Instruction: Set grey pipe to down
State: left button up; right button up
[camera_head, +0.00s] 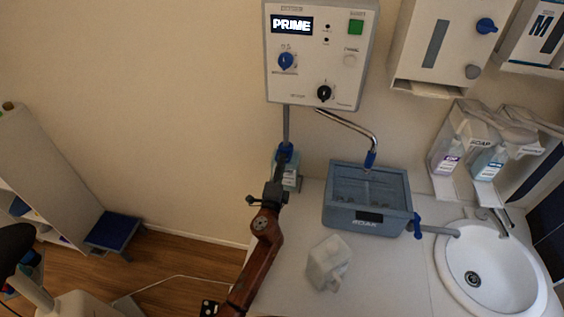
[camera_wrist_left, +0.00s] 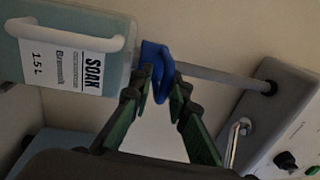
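The grey pipe (camera_head: 286,126) hangs straight down from the underside of the white control box to a blue piece at a soak bottle (camera_head: 291,176). In the left wrist view the grey pipe (camera_wrist_left: 220,77) runs from the box to the blue piece (camera_wrist_left: 157,62) beside the bottle labelled SOAK (camera_wrist_left: 75,50). My left gripper (camera_head: 281,162) is at the blue piece. In the wrist view its green fingertips (camera_wrist_left: 161,77) close in on both sides of the blue piece and appear to touch it. The pipe's lower end is hidden. My right gripper is not in view.
The control box (camera_head: 310,75) reads PRIME. A curved metal spout (camera_head: 350,124) reaches over a grey basin (camera_head: 368,220). A sink (camera_head: 490,275) is at right. Bare counter lies between jug and sink.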

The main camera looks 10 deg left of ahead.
pick_arm(q)
jog(key=o, duration=0.3)
jog(key=shift+f, duration=0.1)
jog(key=s+f, duration=0.1)
jog(key=s, duration=1.1)
jog(key=shift+f, duration=0.15)
jog(key=shift+a, duration=0.1)
